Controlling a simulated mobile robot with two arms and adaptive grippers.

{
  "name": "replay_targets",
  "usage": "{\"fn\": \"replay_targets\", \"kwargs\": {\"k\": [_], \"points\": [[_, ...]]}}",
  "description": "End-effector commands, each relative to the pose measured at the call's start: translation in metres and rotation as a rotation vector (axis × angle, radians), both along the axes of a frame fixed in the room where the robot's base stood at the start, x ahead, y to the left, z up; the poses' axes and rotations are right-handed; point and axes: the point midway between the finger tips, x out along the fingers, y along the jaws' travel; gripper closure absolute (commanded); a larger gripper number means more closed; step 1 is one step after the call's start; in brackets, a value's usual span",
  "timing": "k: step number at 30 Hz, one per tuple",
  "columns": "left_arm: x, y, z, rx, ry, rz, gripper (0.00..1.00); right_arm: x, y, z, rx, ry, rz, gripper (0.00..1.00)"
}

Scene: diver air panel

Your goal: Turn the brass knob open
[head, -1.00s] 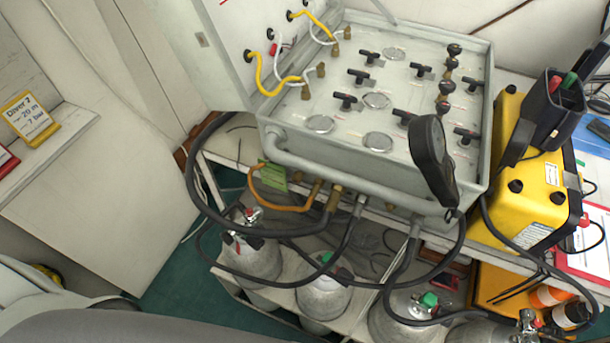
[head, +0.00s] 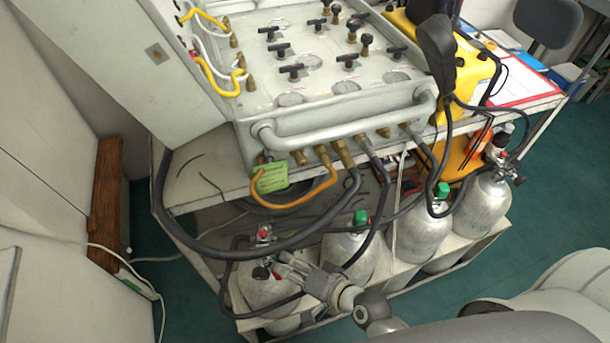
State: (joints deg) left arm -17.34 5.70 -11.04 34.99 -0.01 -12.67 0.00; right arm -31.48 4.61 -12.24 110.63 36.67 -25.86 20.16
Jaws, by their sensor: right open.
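Several brass fittings (head: 345,152) stick out of the front of the grey air panel (head: 330,108), with hoses attached. Short knobs with dark tops and brass bases (head: 367,44) stand on the panel's right side. I cannot tell for sure which part is the brass knob. My right gripper (head: 284,266) is open in the lower middle of the head view. Its fingers point left, beside the black part (head: 262,272) at the leftmost cylinder's valve (head: 264,236). Contact there cannot be told. My left gripper is not in view.
Several silver cylinders (head: 345,258) stand in the rack under the panel bench. Black hoses (head: 215,252) and an orange hose (head: 305,200) loop in front, with a green tag (head: 272,178). A yellow case (head: 470,75) stands at the right. Green floor (head: 555,195) is clear at the right.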

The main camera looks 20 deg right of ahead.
Motion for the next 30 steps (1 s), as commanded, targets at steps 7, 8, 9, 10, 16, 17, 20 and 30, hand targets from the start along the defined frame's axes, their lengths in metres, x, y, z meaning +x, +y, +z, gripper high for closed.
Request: {"fn": "replay_targets", "kwargs": {"k": [7,8,9,10,16,17,20,30], "points": [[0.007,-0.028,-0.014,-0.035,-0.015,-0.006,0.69,0.035,-0.023,0.126,0.785,-0.125,-0.471,0.57],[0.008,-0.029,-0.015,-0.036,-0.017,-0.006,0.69,0.036,-0.03,0.135,0.866,-0.127,-0.519,0.57],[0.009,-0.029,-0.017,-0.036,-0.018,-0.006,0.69,0.037,-0.039,0.145,0.964,-0.129,-0.579,0.57],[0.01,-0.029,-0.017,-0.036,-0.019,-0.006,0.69,0.037,-0.045,0.151,1.029,-0.129,-0.617,0.57],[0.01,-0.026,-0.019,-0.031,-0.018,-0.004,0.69,0.036,-0.072,0.168,1.275,-0.119,-0.774,0.57],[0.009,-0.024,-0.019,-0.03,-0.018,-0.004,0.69,0.037,-0.073,0.169,1.289,-0.118,-0.782,0.57],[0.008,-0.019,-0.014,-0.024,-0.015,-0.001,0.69,0.043,-0.075,0.171,1.305,-0.118,-0.792,0.57],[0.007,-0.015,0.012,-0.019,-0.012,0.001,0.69,0.1,-0.074,0.173,1.301,-0.119,-0.789,0.57]]}}
